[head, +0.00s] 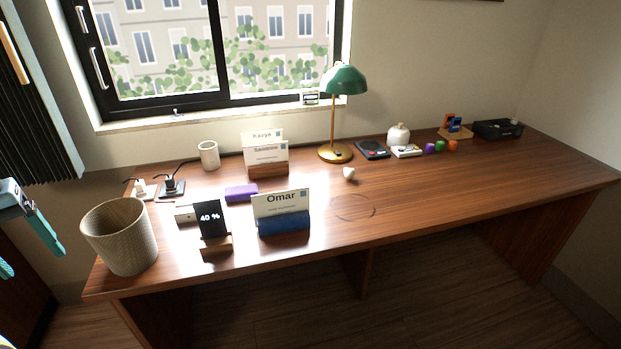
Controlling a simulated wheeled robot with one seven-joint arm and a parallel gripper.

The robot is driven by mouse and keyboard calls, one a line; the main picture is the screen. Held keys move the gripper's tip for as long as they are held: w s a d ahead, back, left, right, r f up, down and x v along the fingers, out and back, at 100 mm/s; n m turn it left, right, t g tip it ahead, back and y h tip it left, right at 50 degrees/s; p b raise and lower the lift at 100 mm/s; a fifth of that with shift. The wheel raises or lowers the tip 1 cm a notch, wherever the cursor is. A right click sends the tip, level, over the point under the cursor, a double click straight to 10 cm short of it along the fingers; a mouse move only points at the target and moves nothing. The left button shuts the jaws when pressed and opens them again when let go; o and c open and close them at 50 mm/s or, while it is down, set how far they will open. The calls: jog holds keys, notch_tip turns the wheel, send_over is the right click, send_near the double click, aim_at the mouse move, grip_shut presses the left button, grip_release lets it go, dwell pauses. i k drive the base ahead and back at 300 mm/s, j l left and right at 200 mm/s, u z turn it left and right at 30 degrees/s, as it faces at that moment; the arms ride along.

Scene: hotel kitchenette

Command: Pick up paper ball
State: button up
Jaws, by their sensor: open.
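A small off-white crumpled ball (349,173), which looks like the paper ball, lies on the wooden desk (450,185) near its middle, in front of the lamp's base. My gripper (34,262) shows at the left edge of the head view, partly cut off by the frame. Its teal fingers are apart, and I see nothing between them. It is left of the desk and far from the ball.
A green lamp (343,80) stands behind the ball. The desk's front right is clear.

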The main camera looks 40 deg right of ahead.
aim_at(348, 173)
jog(key=k+l, duration=0.1)
jog(key=l, duration=0.4)
jog(key=k+l, duration=0.1)
jog(key=l, duration=0.45)
jog(key=k+l, duration=0.1)
jog(key=l, duration=0.4)
jog(key=k+l, duration=0.1)
jog(key=l, duration=0.45)
jog(key=k+l, duration=0.1)
jog(key=l, duration=0.4)
jog(key=k+l, duration=0.1)
jog(key=l, duration=0.45)
